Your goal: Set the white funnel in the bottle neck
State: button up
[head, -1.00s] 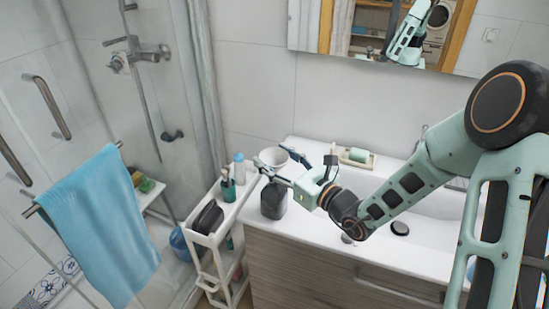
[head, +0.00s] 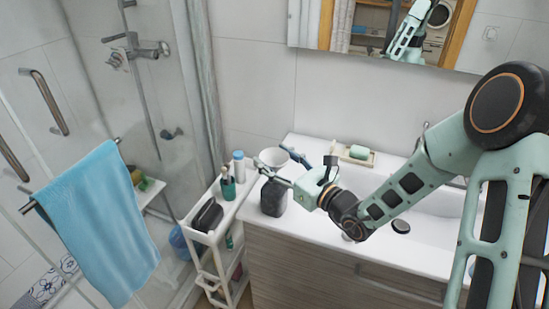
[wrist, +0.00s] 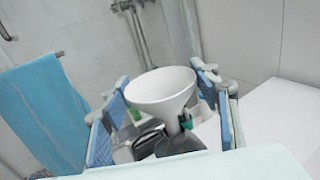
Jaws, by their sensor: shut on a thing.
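The white funnel (head: 273,156) is upright, wide mouth up, between the fingers of my gripper (head: 279,164) in the head view. In the wrist view the funnel (wrist: 163,91) sits between the two blue finger pads (wrist: 166,115), and my gripper is shut on it. The dark grey bottle (head: 273,199) stands on the left end of the white counter, just below the funnel. Its dark shoulder (wrist: 182,143) shows under the funnel in the wrist view. The spout's lower end and the bottle neck are largely hidden, so I cannot tell whether the spout is inside the neck.
A narrow white cart (head: 203,238) stands left of the counter (head: 320,225), carrying a green pump bottle (head: 228,187), a white bottle (head: 239,166) and a dark case (head: 207,216). A soap dish (head: 357,157) sits at the counter's back. A blue towel (head: 100,225) hangs at left.

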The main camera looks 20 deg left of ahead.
jog(key=shift+f+b, duration=0.6)
jog(key=shift+f, duration=0.15)
dwell(0.5)
dwell(0.3)
jog(key=o, duration=1)
jog(key=shift+d, duration=0.1)
jog(key=v, duration=1.2)
jog(key=shift+s, duration=0.1)
